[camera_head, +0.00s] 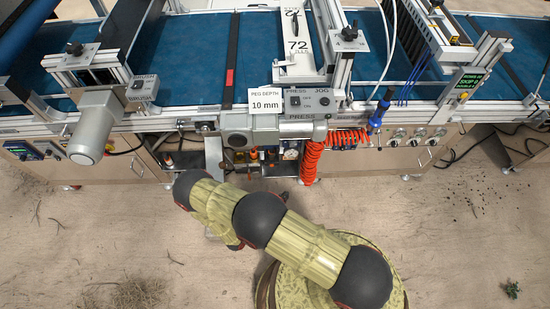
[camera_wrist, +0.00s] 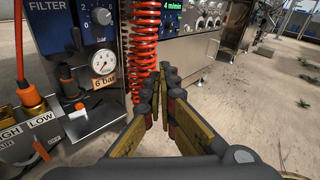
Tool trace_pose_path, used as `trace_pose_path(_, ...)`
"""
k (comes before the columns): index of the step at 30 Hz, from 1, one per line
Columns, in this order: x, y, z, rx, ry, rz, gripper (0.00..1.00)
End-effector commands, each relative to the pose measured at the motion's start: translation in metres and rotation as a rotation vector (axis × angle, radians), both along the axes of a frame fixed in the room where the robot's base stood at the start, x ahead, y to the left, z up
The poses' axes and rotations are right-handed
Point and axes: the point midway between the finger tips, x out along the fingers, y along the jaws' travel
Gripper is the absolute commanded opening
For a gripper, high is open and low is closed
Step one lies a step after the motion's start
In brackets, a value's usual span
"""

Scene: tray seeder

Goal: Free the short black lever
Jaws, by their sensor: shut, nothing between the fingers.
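In the wrist view my gripper (camera_wrist: 163,80) is shut and empty, its fingers pointing forward to the foot of the orange coiled hose (camera_wrist: 145,45). In the head view my arm covers the area below the machine, and I cannot make out the lever or the fingers there.
A pressure gauge marked 6 bar (camera_wrist: 104,62), a blue FILTER unit (camera_wrist: 50,28) and an orange-capped fitting (camera_wrist: 28,96) stand left of my gripper. The seeder's blue belt (camera_head: 190,60) runs across the head view. Open floor (camera_head: 470,230) lies to the right.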

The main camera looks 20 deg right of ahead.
Motion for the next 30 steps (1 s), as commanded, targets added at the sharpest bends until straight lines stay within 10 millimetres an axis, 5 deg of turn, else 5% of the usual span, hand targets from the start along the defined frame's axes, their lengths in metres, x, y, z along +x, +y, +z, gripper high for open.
trace_pose_path(2, 0.02, 0.01, -0.013, -0.011, -0.02, 0.094, 0.0)
trace_pose_path(6, 0.064, 0.045, -0.008, 0.001, -0.092, 0.235, 0.0)
trace_pose_path(12, 0.091, 0.069, 0.006, -0.009, -0.16, 0.343, 0.0)
trace_pose_path(20, 0.11, 0.051, 0.007, -0.009, -0.172, 0.337, 0.0)
trace_pose_path(30, 0.158, 0.007, 0.006, -0.009, -0.173, 0.335, 0.0)
